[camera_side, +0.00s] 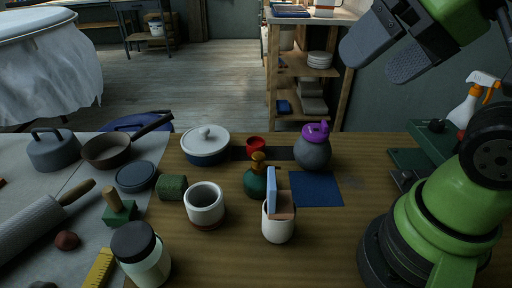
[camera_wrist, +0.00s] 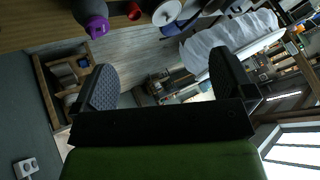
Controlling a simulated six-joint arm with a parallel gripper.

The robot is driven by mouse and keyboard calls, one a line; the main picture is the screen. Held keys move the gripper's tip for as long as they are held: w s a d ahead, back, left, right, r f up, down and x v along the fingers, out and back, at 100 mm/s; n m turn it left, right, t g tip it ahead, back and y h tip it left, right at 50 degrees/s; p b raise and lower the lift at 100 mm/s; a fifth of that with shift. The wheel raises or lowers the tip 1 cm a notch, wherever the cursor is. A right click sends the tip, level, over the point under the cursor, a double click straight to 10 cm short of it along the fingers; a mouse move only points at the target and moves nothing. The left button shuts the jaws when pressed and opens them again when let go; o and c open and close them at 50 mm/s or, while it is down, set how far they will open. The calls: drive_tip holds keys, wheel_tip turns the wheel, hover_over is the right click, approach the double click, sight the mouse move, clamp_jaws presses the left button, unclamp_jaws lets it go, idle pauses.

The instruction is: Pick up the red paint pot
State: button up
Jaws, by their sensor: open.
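The red paint pot (camera_side: 256,143) is a small red cup at the back middle of the wooden table, behind a green bottle with an orange-brown top (camera_side: 257,178). It also shows small at the top of the wrist view (camera_wrist: 134,11). The bottle top hides part of its lower front in the side view. My gripper (camera_side: 382,55) is at the upper right of the side view, high above the table and well away from the pot. Its two dark padded fingers are spread in the wrist view (camera_wrist: 161,82), with nothing between them.
A grey round jar with a purple lid (camera_side: 313,151) stands right of the pot. A white-lidded blue pot (camera_side: 206,143) stands left. A white holder (camera_side: 278,225) with flat pieces and a white cup (camera_side: 204,204) stand in front. A blue mat (camera_side: 316,189) lies bare.

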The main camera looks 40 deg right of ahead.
drive_tip(key=c, duration=0.4)
drive_tip(key=shift+o, duration=0.2)
drive_tip(key=n+g+h, duration=0.2)
drive_tip(key=n+g, duration=0.1)
drive_tip(key=g, duration=0.4)
hover_over(256, 143)
drive_tip(key=a, duration=0.2)
drive_tip(key=f, duration=2.4)
drive_tip(key=shift+s+d, duration=0.1)
drive_tip(key=shift+s, duration=0.25)
drive_tip(key=shift+s+d+f, duration=0.1)
drive_tip(key=shift+s+f, duration=0.1)
drive_tip(key=shift+f, duration=1.4)
drive_tip(key=shift+s+f, duration=0.15)
drive_tip(key=shift+f, duration=1.4)
